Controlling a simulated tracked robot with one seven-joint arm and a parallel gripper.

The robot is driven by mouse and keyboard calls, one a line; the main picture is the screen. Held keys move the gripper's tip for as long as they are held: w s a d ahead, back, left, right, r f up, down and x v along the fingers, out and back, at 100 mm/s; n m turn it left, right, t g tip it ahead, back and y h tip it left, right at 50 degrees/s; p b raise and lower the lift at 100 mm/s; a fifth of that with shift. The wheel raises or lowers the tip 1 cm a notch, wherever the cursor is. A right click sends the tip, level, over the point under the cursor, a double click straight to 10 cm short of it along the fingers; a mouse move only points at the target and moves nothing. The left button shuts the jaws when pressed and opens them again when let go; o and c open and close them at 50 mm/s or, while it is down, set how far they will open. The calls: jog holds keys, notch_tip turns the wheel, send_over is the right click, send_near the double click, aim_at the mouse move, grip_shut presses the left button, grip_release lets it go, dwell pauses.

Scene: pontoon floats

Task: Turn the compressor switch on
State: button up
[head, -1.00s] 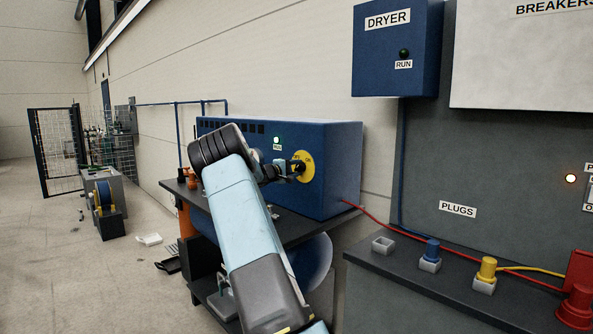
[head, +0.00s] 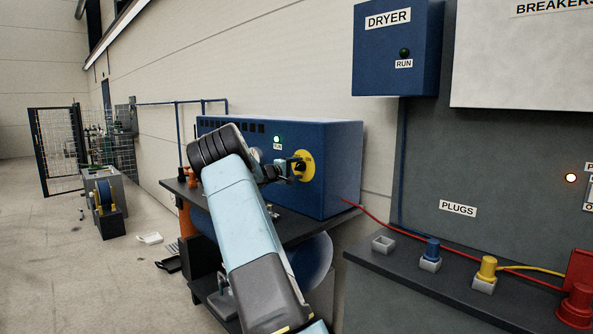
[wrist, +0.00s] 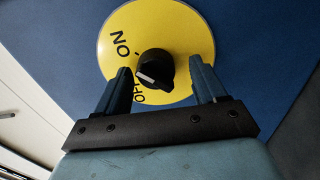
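The compressor (head: 335,165) is a long blue box on a dark bench. Its switch is a black knob (head: 299,167) on a round yellow plate (head: 307,173), facing my gripper (head: 288,170). In the wrist view the knob (wrist: 155,65) sits between the two fingers of my gripper (wrist: 160,65), with a gap on each side. The fingers are open and hold nothing. The plate shows ON at upper left and part of OFF below the knob. A pale mark on the knob faces lower left. The compressor's lamp (head: 277,139) is lit whitish green.
The bench (head: 300,228) runs under the compressor. A red cable (head: 400,226) leads right to the plug counter (head: 400,262), with blue and yellow plugs. A blue DRYER box (head: 397,60) hangs above right. Open floor (head: 110,275) lies at left.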

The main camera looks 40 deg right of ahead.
jog(key=shift+r, duration=0.1)
jog(key=shift+a, duration=0.5)
jog(key=s+a, duration=0.1)
jog(key=a, duration=1.1)
jog(key=shift+a, duration=0.4)
jog(key=s+a+r+m+y, duration=0.15)
jog(key=s+a+y, duration=0.25)
jog(key=s, duration=0.4)
jog(key=s+a+m+y, duration=0.2)
jog(key=s+a+y, duration=0.15)
jog(key=s, duration=0.55)
jog(key=s+a+n+t+y, duration=0.2)
jog(key=s+a+y, duration=0.8)
jog(key=s+a, duration=2)
jog(key=shift+s+a+f+n+t, duration=0.2)
jog(key=shift+a+f+n+t, duration=0.15)
jog(key=shift+a+t, duration=0.7)
